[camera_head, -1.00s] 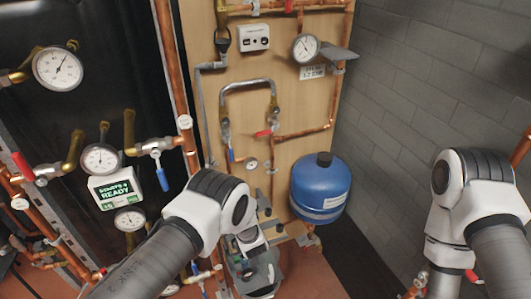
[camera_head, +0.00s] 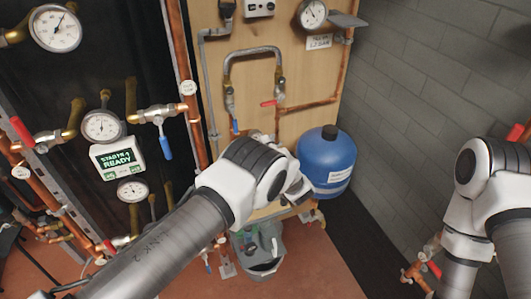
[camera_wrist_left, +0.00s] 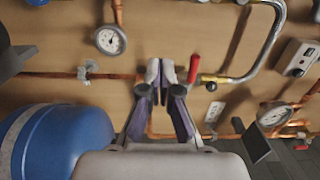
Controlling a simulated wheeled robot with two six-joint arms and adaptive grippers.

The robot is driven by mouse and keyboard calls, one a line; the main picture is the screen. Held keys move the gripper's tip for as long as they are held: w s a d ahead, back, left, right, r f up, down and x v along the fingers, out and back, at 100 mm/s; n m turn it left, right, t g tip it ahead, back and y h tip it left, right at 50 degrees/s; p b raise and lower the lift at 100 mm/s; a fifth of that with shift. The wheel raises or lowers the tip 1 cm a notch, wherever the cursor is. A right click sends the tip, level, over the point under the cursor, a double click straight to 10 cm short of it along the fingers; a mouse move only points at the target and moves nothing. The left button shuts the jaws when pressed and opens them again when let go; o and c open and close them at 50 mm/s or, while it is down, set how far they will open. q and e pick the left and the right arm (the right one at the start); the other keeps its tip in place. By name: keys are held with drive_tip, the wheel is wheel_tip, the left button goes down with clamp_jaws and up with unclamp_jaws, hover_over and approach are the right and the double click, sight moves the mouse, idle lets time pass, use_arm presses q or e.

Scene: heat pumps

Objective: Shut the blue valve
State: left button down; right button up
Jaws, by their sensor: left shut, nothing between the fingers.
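A blue lever handle (camera_head: 165,142) hangs down from a valve on the brass and copper pipework at the left in the head view. A second, smaller blue handle (camera_head: 235,127) shows at the lower left of the bent grey pipe on the wooden board, just above my left arm. My left gripper (camera_wrist_left: 163,80) is shut and empty in the left wrist view, in front of the board near a red handle (camera_wrist_left: 194,68). In the head view its fingers are hidden behind my left arm. No blue handle is clear in the wrist view. My right gripper is out of view.
A blue tank (camera_head: 326,160) stands right of my left wrist; it also shows in the wrist view (camera_wrist_left: 65,140). A grey bucket (camera_head: 262,255) stands on the floor. A block wall (camera_head: 430,80) is right.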

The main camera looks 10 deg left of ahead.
sight(234, 120)
use_arm(q)
drive_tip(key=w+a+b, duration=0.4)
drive_tip(key=a+b, duration=0.1)
drive_tip(key=a, duration=0.3)
drive_tip(key=shift+w+a+b, duration=0.25)
drive_tip(key=shift+w+b, duration=0.1)
drive_tip(key=shift+b, duration=0.05)
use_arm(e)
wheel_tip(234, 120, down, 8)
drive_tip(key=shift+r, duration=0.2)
use_arm(q)
drive_tip(key=shift+a, duration=0.1)
